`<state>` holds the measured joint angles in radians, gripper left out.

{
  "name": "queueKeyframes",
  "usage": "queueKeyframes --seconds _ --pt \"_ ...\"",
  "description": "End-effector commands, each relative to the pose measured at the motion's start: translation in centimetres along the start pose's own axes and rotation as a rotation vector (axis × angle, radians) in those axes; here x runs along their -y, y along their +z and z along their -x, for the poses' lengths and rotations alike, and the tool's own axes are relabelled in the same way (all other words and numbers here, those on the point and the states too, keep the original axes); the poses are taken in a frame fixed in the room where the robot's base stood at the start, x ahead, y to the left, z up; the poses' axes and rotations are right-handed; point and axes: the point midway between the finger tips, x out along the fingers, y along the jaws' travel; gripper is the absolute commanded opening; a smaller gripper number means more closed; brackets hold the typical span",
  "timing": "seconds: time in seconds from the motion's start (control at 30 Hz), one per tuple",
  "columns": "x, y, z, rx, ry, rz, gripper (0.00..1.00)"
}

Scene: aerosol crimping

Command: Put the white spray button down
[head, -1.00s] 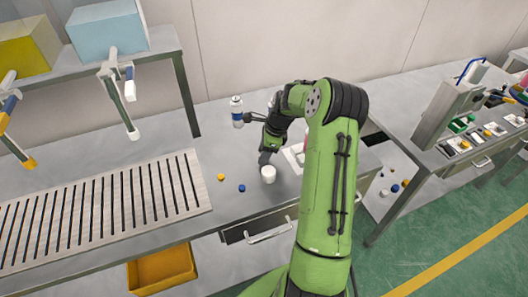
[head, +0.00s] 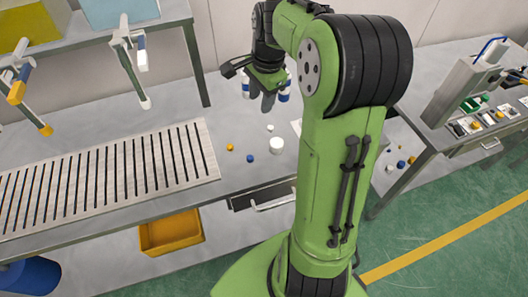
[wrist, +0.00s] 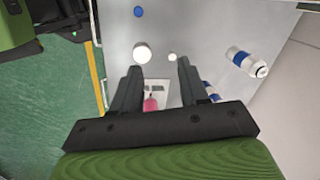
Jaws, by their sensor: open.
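The small white spray button (head: 270,127) stands on the steel table, just behind a larger white cylinder (head: 277,145). In the wrist view the white spray button (wrist: 172,57) lies on bare table beyond my fingertips, with the larger white cylinder (wrist: 141,53) to its left. My gripper (head: 268,104) is raised above the table and behind the button in the head view. Its fingers are apart with nothing between them in the wrist view (wrist: 158,66).
A yellow button (head: 230,147) and a blue button (head: 250,158) lie to the left, near the slotted rack (head: 110,180). A pink item (wrist: 150,104) shows between the fingers, farther back. Bare table surrounds the buttons.

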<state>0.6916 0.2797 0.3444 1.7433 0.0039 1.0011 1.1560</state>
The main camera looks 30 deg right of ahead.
Motion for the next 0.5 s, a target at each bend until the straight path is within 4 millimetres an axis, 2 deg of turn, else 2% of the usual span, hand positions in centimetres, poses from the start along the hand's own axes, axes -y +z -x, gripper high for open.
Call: queueKeyframes --seconds 0.03,0.17,0.2,0.3,0.4,0.5 --pt "-1.2 2.8 2.0 -0.048 -0.013 0.163 0.44" --pt "-6.1 8.6 6.0 -0.152 -0.056 0.617 0.44" --pt "-8.0 10.1 6.8 -0.179 -0.073 0.756 0.44" --pt "-12.7 12.9 7.9 -0.234 -0.128 1.081 0.44" --pt "-16.4 14.4 7.7 -0.27 -0.183 1.332 0.44" --pt "-18.4 15.0 7.3 -0.29 -0.219 1.476 0.44"
